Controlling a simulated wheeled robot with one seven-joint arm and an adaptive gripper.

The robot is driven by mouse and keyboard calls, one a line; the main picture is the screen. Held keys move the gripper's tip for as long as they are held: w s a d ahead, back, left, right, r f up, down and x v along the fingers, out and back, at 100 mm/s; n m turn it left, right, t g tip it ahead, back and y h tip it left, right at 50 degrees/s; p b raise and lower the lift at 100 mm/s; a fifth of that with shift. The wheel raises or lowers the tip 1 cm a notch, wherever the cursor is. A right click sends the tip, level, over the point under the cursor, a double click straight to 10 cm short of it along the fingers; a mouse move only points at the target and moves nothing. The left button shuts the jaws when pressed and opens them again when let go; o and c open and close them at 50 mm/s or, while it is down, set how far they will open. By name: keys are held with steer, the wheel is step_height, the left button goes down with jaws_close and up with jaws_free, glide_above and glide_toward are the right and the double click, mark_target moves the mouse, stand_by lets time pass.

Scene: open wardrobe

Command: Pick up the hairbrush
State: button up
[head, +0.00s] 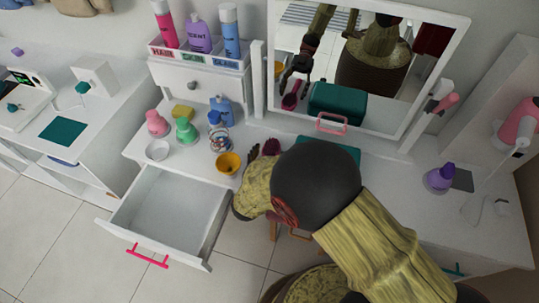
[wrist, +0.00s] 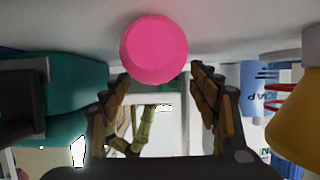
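The hairbrush (head: 271,147) shows as a small dark-pink shape on the dresser top, right of the yellow cup (head: 228,164) and partly hidden by my arm. In the wrist view a round pink end (wrist: 153,50), apparently the hairbrush's, lies ahead near the white surface, toward the upper part of the gap between my fingers. My gripper (wrist: 158,88) is open, its two brown fingers apart on either side with nothing clasped between them.
A teal box (wrist: 65,95) is close on the left in the wrist view; a yellow cup (wrist: 298,120) and blue soap container (wrist: 255,88) are on the right. The mirror (head: 385,65) stands behind. A drawer (head: 170,215) is open in front. Bottles (head: 185,130) crowd the left.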

steer(key=c, duration=1.2)
